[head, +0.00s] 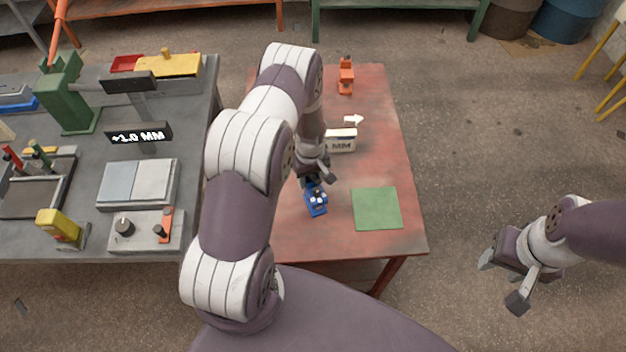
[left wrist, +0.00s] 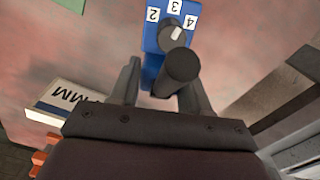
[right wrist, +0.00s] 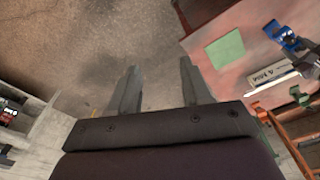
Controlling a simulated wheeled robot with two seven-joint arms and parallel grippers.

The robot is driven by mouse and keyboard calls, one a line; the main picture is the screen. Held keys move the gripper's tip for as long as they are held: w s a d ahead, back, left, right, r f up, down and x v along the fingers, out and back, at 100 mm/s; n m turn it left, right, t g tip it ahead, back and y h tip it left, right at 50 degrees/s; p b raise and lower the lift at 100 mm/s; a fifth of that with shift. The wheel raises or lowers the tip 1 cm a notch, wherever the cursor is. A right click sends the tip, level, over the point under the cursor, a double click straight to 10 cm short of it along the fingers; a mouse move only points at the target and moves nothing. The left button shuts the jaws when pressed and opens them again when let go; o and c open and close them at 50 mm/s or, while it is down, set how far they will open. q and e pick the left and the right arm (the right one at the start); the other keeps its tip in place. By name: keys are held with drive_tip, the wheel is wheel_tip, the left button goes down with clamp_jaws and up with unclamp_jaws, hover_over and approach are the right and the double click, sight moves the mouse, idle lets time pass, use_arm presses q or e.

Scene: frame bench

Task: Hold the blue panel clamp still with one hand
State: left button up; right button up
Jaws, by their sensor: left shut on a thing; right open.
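The blue panel clamp (head: 317,205) stands on the red table, left of a green square. My left gripper (head: 314,180) is over it from behind and shut on it. In the left wrist view the blue clamp (left wrist: 152,62) shows a dial marked 2, 3 and 4 and a dark round knob (left wrist: 183,66); the fingers lie on either side of its near end, and the exact contact is hidden. The clamp also shows in the right wrist view (right wrist: 286,38). My right gripper (head: 502,282) is open and empty over the floor, right of the table.
The green square (head: 377,209) lies flat on the red table (head: 385,115). A white block lettered MM (head: 341,145), a white arrow (head: 353,120) and an orange clamp (head: 346,77) are farther back.

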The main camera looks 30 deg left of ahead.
drive_tip(key=s+a+f+n+g, duration=0.35)
drive_tip(key=a+f, duration=0.25)
drive_tip(key=f, duration=0.2)
drive_tip(key=n+t+y, duration=0.6)
drive_tip(key=t+y, duration=0.4)
drive_tip(key=t, duration=0.1)
approach(318, 191)
drive_tip(key=shift+m, duration=0.25)
drive_tip(key=x, duration=0.9)
drive_tip(key=shift+w+a, duration=0.1)
clamp_jaws()
